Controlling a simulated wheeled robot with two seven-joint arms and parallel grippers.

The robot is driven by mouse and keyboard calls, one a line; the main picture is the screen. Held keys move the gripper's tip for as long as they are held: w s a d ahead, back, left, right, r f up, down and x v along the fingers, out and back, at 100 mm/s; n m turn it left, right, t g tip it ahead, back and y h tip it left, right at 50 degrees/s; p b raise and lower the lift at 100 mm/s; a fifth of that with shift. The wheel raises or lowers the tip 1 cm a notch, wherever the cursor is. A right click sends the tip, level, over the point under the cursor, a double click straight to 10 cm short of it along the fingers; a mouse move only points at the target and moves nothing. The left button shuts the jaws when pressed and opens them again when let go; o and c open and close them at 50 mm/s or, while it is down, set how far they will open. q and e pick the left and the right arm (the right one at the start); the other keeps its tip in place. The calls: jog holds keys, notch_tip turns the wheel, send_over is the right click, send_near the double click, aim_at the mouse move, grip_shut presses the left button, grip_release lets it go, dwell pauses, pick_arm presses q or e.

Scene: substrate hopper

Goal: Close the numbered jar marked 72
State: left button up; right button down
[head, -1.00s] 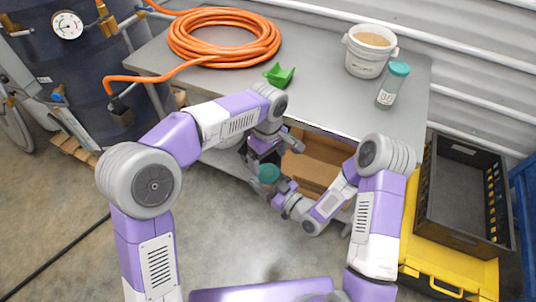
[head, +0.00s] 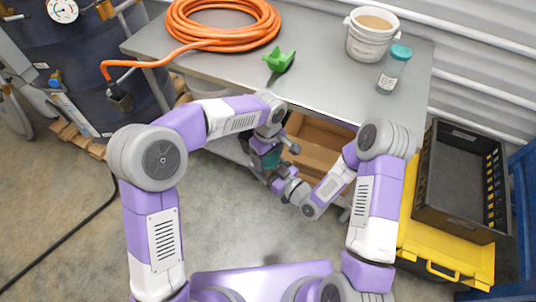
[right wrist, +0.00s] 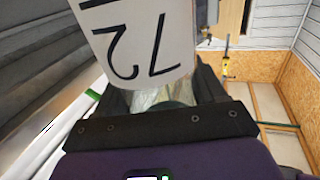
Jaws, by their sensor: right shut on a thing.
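The jar marked 72 (right wrist: 140,40) is close in the right wrist view. Its white label reads upside down, and its clear lower part shows between the dark jaws. My right gripper (right wrist: 165,100) is shut on it. In the head view my right gripper (head: 277,173) is below and slightly right of my left gripper (head: 263,148), in front of the table. A teal round lid (head: 269,160) shows between the two. I cannot tell whether it is seated on the jar. The left fingers are small, dark and partly hidden, so their opening is unclear.
The grey table (head: 330,75) carries an orange hose coil (head: 222,40), a green scoop (head: 278,62), a white bucket (head: 368,45) and another teal-lidded jar (head: 393,72). A cardboard box (head: 318,145) sits beneath. A black crate (head: 455,190) on a yellow case (head: 440,262) stands right.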

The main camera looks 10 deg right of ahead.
pick_arm(q)
jog(key=c, duration=0.6)
jog(key=m, duration=0.6)
jog(key=shift+m, duration=0.3)
jog(key=shift+c, duration=0.2)
jog(key=o, duration=1.2)
jog(key=shift+c, duration=0.2)
